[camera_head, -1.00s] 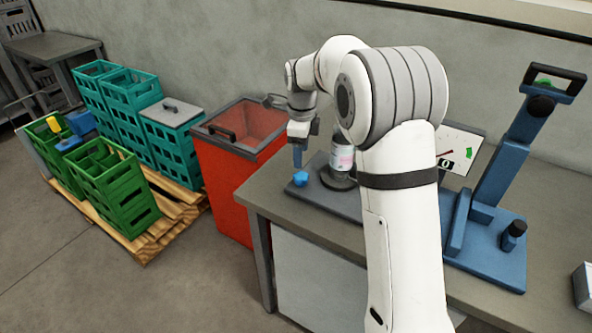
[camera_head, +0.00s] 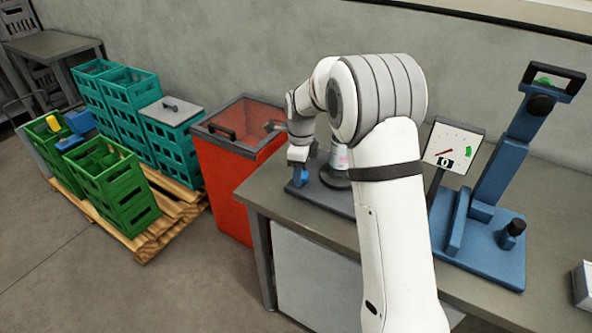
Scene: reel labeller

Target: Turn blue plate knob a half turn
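The blue plate knob sits on the dark base plate (camera_head: 325,199) at the table's left end. It is now mostly hidden behind my gripper (camera_head: 299,178), which points down at it. The blue fingertips and the blue knob blend together, so I cannot tell whether the fingers touch it or how wide they are. A bottle-like reel with a white and pink label (camera_head: 342,157) stands on a round dark foot just right of my gripper, partly behind my arm.
A white dial (camera_head: 452,147) with a red needle and green patch stands right of my arm. A blue stand (camera_head: 487,240) with a black knob is further right. A red bin (camera_head: 222,180) stands left of the table, with green crates (camera_head: 115,190) on a pallet beyond.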

